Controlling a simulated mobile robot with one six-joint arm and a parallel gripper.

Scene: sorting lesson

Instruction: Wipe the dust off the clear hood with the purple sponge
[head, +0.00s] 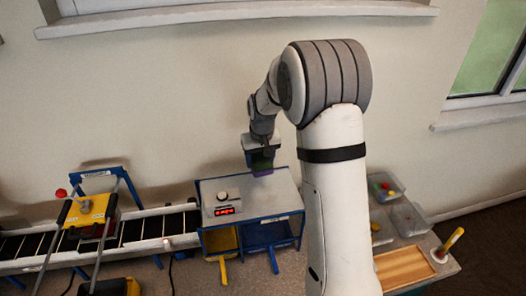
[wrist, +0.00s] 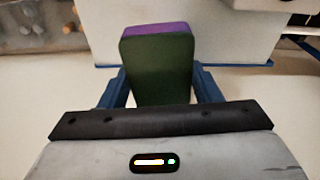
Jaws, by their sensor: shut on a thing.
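My gripper (head: 262,158) is shut on the sponge. In the wrist view the sponge (wrist: 158,70) stands between the two blue fingers, with a dark green body and a purple far end. In the head view a strip of the purple sponge (head: 262,172) shows below my gripper. The hood (head: 272,188) is a pale grey, boxy cover with blue edges; my gripper is over its back part. I cannot tell whether the sponge touches it. The hood's pale surface (wrist: 205,45) seems to show behind the sponge in the wrist view. Dust cannot be made out.
A knob and a red display (head: 224,211) sit at the hood's front left. Yellow and blue chutes (head: 265,234) show below. A conveyor (head: 150,228) with a yellow-topped stand (head: 88,208) is at left. Clear bins (head: 408,219) and a wooden tray (head: 403,267) lie at right, beyond my arm.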

